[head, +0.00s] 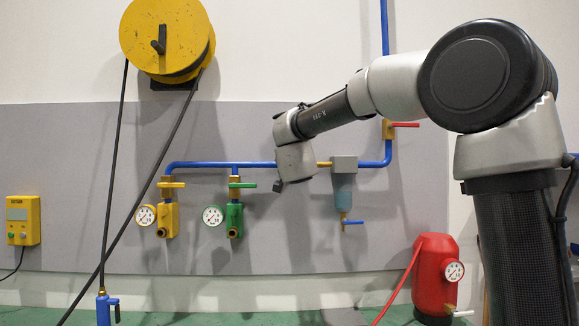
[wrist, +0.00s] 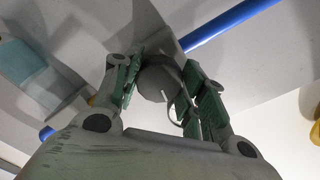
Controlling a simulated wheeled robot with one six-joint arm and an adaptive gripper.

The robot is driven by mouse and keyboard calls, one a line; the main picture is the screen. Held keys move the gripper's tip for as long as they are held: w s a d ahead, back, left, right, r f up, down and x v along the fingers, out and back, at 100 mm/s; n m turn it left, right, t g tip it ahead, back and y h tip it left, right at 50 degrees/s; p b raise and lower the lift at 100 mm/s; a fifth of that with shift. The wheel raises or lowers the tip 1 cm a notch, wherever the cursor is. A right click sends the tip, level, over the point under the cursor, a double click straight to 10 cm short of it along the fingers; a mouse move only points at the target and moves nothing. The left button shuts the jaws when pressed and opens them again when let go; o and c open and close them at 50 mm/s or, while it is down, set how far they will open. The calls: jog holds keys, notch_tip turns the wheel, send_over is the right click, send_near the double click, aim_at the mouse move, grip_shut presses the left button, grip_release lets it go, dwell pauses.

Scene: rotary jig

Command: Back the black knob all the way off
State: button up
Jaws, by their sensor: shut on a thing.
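The black knob (wrist: 154,84) shows in the wrist view as a dark round knob with a short white mark on its face. My gripper (wrist: 163,78) has its green-padded fingers on either side of it and is shut on it. In the head view my arm's end covers the knob, and the fingers are hard to make out. There my wrist is in front of the blue pipe (head: 205,164), between the green valve and the grey-topped filter.
A green valve with gauge (head: 235,220) and a yellow one (head: 167,219) hang left of my wrist. The filter (head: 343,188) is close on its right. A yellow reel (head: 165,35) hangs above left. A red tank (head: 434,275) stands lower right.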

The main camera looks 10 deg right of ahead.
jog(key=shift+f+n, duration=0.15)
jog(key=shift+n, duration=0.85)
jog(key=o, duration=1)
jog(key=shift+s, duration=0.15)
jog(key=s, duration=0.4)
jog(key=s+a, duration=0.1)
jog(key=s, duration=0.2)
jog(key=s+a, duration=0.1)
jog(key=s, duration=0.3)
jog(key=shift+s, duration=0.3)
